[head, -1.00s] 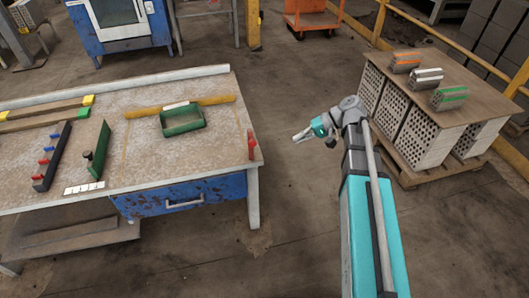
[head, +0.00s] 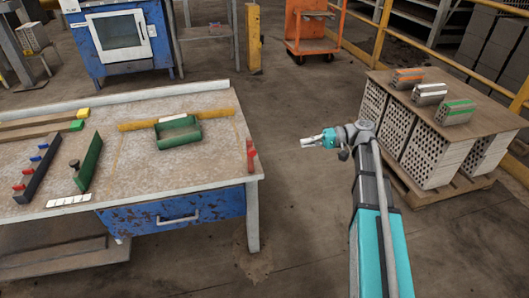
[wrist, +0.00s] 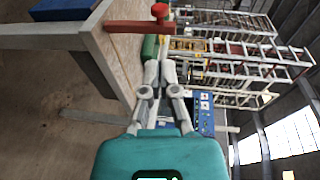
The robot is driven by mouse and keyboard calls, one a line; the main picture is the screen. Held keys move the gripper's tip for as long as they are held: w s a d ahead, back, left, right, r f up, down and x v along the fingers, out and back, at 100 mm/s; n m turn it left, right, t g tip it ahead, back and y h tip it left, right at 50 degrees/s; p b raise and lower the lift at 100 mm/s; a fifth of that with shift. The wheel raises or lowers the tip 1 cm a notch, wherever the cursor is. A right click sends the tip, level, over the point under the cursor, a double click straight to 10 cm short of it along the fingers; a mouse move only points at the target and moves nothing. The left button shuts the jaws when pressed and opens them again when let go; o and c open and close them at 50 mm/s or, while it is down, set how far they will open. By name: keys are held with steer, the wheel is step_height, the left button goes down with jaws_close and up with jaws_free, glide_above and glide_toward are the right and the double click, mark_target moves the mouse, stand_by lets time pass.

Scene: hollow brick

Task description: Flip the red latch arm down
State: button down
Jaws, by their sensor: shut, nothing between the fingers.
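The red latch arm (head: 250,155) stands upright at the right edge of the worktable (head: 215,180) in the head view. In the wrist view, which is turned on its side, the red latch arm (wrist: 138,27) shows at the top, beyond the fingers, with a round red knob at its free end. My gripper (head: 304,142) is to the right of the table, over open floor, and points left towards the latch. It is shut and empty, with a clear gap to the latch. In the wrist view my gripper (wrist: 160,68) shows its fingers together.
On the table are a green tray (head: 180,132), a dark rack with red and blue pegs (head: 38,168) and a green plate (head: 89,160). A pallet of hollow bricks (head: 430,135) stands to the right of my arm. The floor between table and pallet is clear.

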steer(key=b+x, duration=0.2)
steer(key=x, duration=1.2)
steer(key=shift+r, duration=0.1)
stand_by(0.3)
steer(key=shift+a, duration=0.2)
